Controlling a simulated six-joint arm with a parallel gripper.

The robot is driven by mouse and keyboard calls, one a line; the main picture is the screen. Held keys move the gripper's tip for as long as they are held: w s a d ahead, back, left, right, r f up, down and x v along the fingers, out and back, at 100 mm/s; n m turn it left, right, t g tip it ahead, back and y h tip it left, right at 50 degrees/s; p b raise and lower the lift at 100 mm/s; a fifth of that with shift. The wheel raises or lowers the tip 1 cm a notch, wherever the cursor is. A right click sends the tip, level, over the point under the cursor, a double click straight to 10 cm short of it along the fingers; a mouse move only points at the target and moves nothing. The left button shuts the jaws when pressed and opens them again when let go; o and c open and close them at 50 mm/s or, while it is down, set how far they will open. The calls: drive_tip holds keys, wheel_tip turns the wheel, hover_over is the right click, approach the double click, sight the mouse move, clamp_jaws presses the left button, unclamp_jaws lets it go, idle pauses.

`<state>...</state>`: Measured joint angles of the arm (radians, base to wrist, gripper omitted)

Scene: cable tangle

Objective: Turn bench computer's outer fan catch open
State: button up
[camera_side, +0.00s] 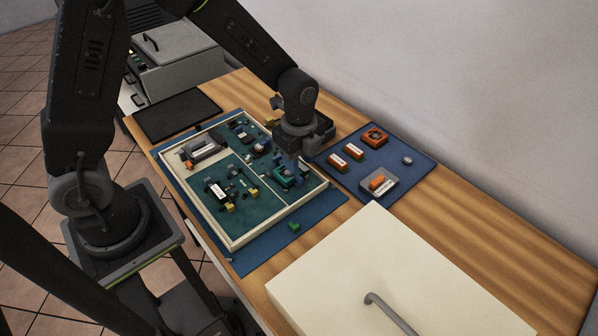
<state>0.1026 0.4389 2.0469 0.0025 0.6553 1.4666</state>
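The bench computer looks to be the shallow cream-framed case (236,243) with green boards inside, lying on a blue mat. My gripper (289,166) points down over the right part of the case, close above or at a teal-green part (284,178). The gripper body hides much of that spot. Its fingers are too small and dark to tell whether they are open or shut, or whether they touch anything. I cannot make out the outer fan catch or which way it is turned.
A blue mat (420,172) at the right holds orange parts (375,136), a grey tray (392,189) and a small round piece. A dark pad (177,115) lies at the back left. A large cream box with a handle (400,275) fills the front. A small green piece (294,227) lies before the case.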

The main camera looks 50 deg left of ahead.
sight(299, 177)
wheel_tip(299, 177, down, 5)
drive_tip(key=shift+r, duration=0.1)
idle(0.3)
clamp_jaws()
